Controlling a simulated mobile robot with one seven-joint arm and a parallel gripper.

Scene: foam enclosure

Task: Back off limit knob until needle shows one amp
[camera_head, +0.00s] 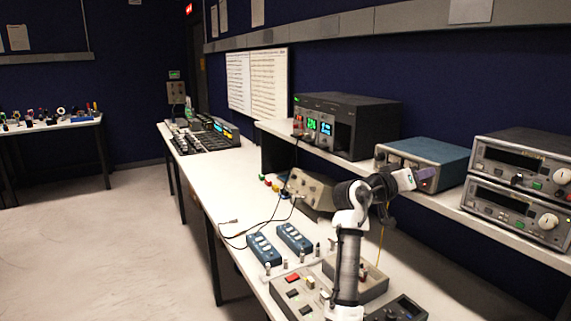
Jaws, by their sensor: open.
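My arm rises from the bench in the head view, and its end with my gripper (426,177) points right, in front of the blue-topped instrument (432,152) on the raised shelf. The fingers are small and partly blend with the background. I see nothing held. Two stacked grey supplies (520,180) at the right carry dark windows and white round knobs; the upper knob (562,176) and lower knob (548,221) stand clear of my gripper. A beige box (310,187) sits on the bench left of my arm. I cannot make out a needle or which knob is the limit knob.
A black unit (347,122) with lit green and blue displays stands on the shelf. The bench (215,185) has bare room farther left.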

